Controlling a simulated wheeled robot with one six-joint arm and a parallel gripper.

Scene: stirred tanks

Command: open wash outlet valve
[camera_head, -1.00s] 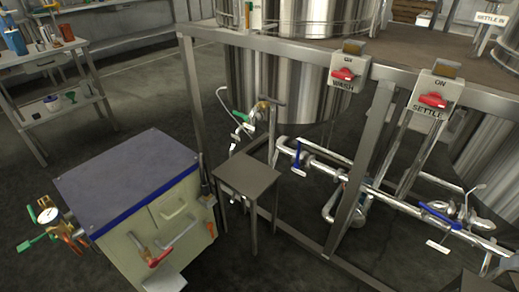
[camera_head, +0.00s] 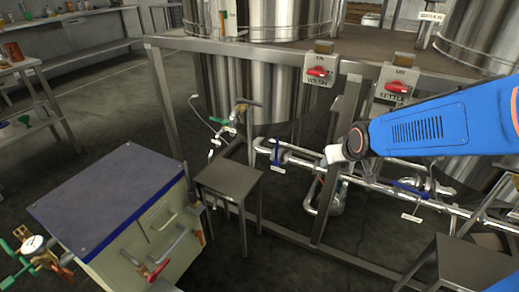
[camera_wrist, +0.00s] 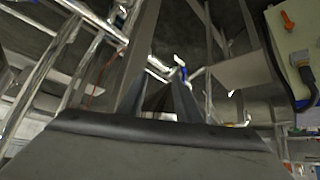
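In the head view a blue-handled valve (camera_head: 276,152) sits on the steel pipe below the wash tank (camera_head: 245,85), its handle upright, with a white tag hanging under it. A second blue-handled valve (camera_head: 410,187) sits further right, its handle lying along the pipe. The tag writing is too small to read. My blue arm reaches in from the right above the pipe. In the wrist view my gripper (camera_wrist: 161,84) shows two dark fingers with a gap and nothing seen between them. A small blue part (camera_wrist: 184,73) shows beyond the fingertips, apart from them.
A steel frame (camera_head: 215,47) carries two red-switch boxes (camera_head: 318,70) above the pipes. A small grey stand (camera_head: 228,178) and a blue-topped cabinet (camera_head: 105,195) stand in front. A green-handled valve (camera_head: 220,121) is left of the pipe. Another grey stand (camera_head: 472,262) is lower right.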

